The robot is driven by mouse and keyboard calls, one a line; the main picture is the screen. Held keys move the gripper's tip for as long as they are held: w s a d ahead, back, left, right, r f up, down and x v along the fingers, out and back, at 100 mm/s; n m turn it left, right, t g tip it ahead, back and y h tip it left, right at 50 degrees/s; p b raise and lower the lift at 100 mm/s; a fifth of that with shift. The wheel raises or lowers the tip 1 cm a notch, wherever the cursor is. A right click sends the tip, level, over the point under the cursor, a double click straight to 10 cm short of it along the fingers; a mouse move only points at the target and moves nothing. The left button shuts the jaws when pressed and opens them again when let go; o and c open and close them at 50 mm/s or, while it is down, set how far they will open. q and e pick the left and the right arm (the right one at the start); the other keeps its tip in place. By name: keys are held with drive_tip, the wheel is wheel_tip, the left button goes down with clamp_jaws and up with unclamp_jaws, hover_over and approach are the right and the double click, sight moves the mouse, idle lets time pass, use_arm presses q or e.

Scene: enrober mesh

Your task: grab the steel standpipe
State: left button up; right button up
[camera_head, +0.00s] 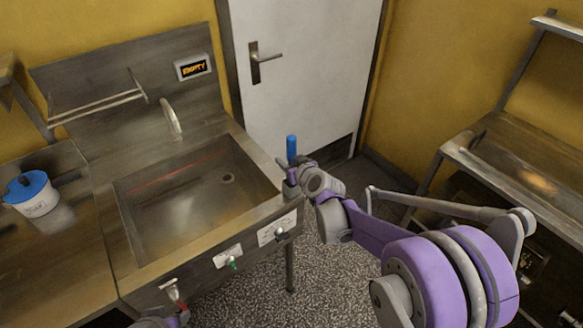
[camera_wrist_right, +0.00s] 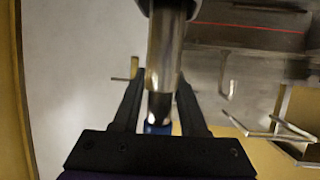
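The steel standpipe (camera_wrist_right: 165,60) is a shiny tube with a blue end. In the right wrist view it runs down from the top edge between my two dark fingers, and its blue end (camera_wrist_right: 155,128) shows below. In the head view the blue end (camera_head: 291,146) stands upright above my right gripper (camera_head: 290,178), by the sink's right edge. The rest is hidden there. The fingers (camera_wrist_right: 161,82) lie on both sides of the tube, very close to it. I cannot tell whether both touch it. My left gripper is not clearly in view.
The steel sink (camera_head: 185,215) has an empty basin with a bare drain (camera_head: 228,178). Knobs line its front. A white pot with a blue lid (camera_head: 30,190) stands on the left counter. A white door (camera_head: 300,70) is behind. A steel bench (camera_head: 515,165) stands at right.

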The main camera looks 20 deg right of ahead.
clamp_jaws()
drive_tip(key=shift+r, duration=0.1)
